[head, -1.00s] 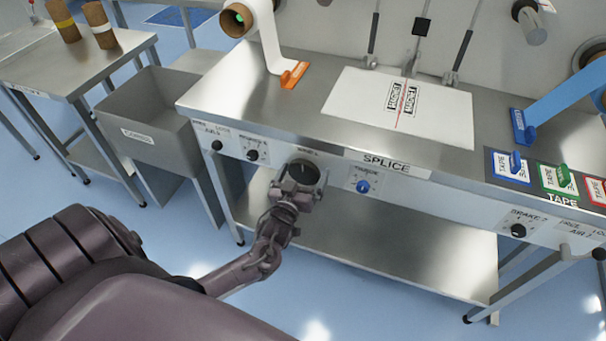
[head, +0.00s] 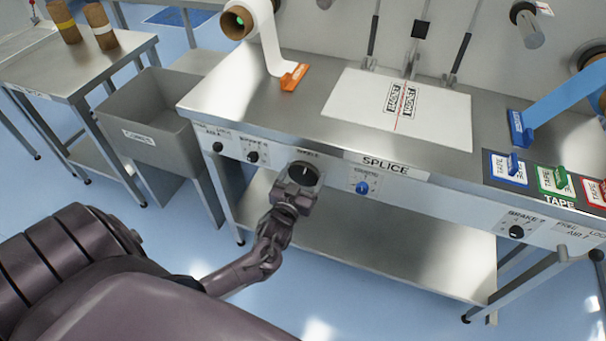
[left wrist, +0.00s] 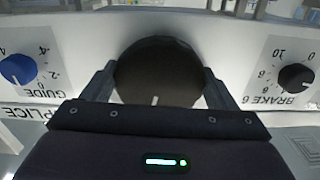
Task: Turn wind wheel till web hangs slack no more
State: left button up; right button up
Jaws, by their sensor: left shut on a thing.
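The wind wheel (head: 305,171) is a large black knob with a white mark on the bench's front panel. My left gripper (head: 298,182) is shut on it, reaching up from below. In the left wrist view the wheel (left wrist: 158,68) sits between the two fingers, one on each side, its white mark toward the gripper body. A white web (head: 272,38) runs down from a brown-cored roll (head: 237,22) to an orange clamp (head: 294,76); how slack it hangs is hard to tell. My right gripper is not in view.
A blue guide knob (head: 362,188) is right of the wheel, a black brake knob (head: 253,157) left. A white splice sheet (head: 350,105) lies on the bench. A blue web (head: 568,97) reaches a blue clamp (head: 520,128). A grey bin (head: 150,85) stands left.

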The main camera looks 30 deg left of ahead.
pick_arm(q)
jog(key=m+p, duration=0.1)
jog(key=m, duration=0.3)
jog(key=shift+r+m, duration=0.1)
jog(key=shift+m, duration=0.3)
jog(key=m+p, duration=0.1)
jog(key=m, duration=0.2)
jog(key=shift+a+m+p, duration=0.1)
jog(key=shift+m+p, duration=0.2)
jog(key=shift+p, duration=0.05)
jog(key=m+p, duration=0.1)
jog(key=m, duration=0.4)
jog(key=shift+p, duration=0.35)
jog(key=shift+m+p, duration=0.4)
jog(key=shift+m, duration=1.3)
jog(key=o, duration=0.9)
jog(key=shift+o, duration=0.2)
jog(key=shift+s, duration=0.1)
jog(key=v, duration=0.7)
jog(key=shift+s, duration=0.35)
